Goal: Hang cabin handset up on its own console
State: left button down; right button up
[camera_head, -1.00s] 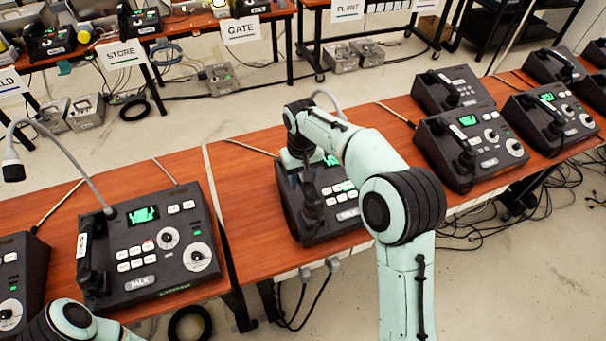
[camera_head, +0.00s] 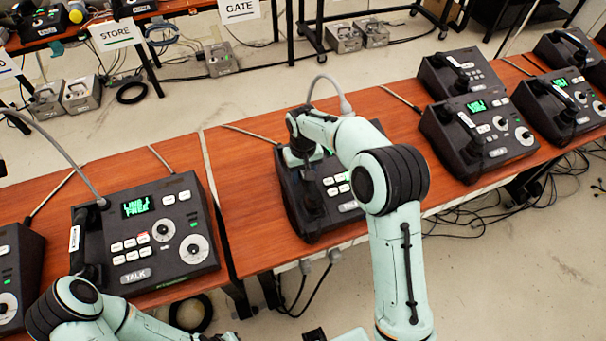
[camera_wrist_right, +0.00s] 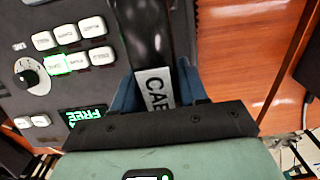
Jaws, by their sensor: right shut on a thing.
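The cabin handset (camera_wrist_right: 146,35) is black with a white label, its visible letters reading "CAB". It lies along one side of the middle console (camera_head: 322,228), which also fills the left of the wrist view (camera_wrist_right: 75,85). My right gripper (camera_wrist_right: 158,88) is shut on the handset, one blue finger on each side of the label. In the head view the right gripper (camera_head: 306,158) is over the console's left side, and the handset's lower end (camera_head: 312,198) shows below it. I cannot tell whether the handset is fully seated. My left gripper is out of frame; only its arm shows lower left.
A console with its own handset (camera_head: 92,245) stands on the left table, its green screen (camera_head: 149,204) reading free. More consoles (camera_head: 480,130) stand on the right. A gooseneck microphone (camera_head: 345,104) rises behind the middle console. Bare tabletop (camera_head: 245,190) lies left of it.

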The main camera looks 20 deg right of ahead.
jog(key=shift+f, duration=0.3)
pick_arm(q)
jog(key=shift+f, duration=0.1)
pick_arm(e)
jog(key=shift+f, duration=0.1)
jog(key=o, duration=1.2)
jog(key=shift+f, duration=0.1)
notch_tip(320, 180, up, 12)
jog(key=shift+r+p, duration=0.2)
jog(key=shift+p, duration=0.5)
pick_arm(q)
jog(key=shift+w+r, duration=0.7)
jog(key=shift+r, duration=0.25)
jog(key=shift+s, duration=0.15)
pick_arm(e)
jog(key=shift+s+f, duration=0.1)
